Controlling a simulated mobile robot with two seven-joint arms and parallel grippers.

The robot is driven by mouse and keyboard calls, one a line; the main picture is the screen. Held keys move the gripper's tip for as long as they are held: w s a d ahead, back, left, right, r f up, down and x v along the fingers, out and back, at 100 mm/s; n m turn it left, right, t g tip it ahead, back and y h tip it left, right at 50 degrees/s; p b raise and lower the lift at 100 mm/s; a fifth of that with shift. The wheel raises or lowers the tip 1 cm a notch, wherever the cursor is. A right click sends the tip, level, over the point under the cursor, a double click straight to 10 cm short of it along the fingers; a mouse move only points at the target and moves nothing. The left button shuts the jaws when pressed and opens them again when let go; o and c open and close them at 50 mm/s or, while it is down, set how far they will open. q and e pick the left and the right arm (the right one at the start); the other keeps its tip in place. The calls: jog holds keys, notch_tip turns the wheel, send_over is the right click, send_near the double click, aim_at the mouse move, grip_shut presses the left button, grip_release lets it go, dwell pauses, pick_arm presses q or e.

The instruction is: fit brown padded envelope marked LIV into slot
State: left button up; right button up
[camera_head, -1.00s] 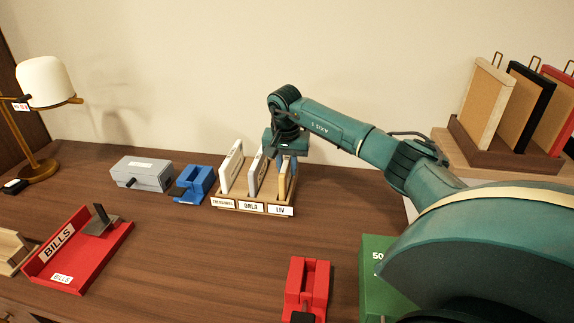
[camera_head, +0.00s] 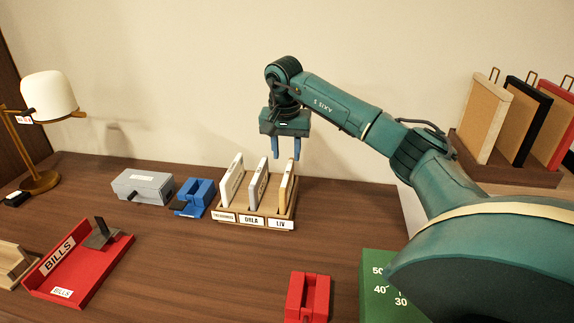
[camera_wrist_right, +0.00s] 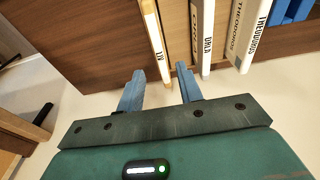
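The brown padded envelope marked LIV (camera_head: 287,187) stands nearly upright in the slot behind the LIV label of the wooden rack (camera_head: 226,217), at the right end. Its LIV-marked edge also shows in the right wrist view (camera_wrist_right: 155,45). My right gripper (camera_head: 286,157) is open and empty just above the envelope, its blue fingers apart and clear of it. In the right wrist view the fingertips (camera_wrist_right: 157,78) sit either side of the envelope's line. My left gripper is not in view.
Two pale envelopes stand in the rack's other slots, marked ORLA (camera_head: 257,185) and THEODOROS (camera_head: 232,180). A blue holder (camera_head: 195,196) and a grey box (camera_head: 143,187) are to the left. A red BILLS tray (camera_head: 85,262) lies front left. The table's middle is clear.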

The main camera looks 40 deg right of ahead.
jog(key=shift+s+a+r, duration=0.15)
jog(key=shift+r, duration=1)
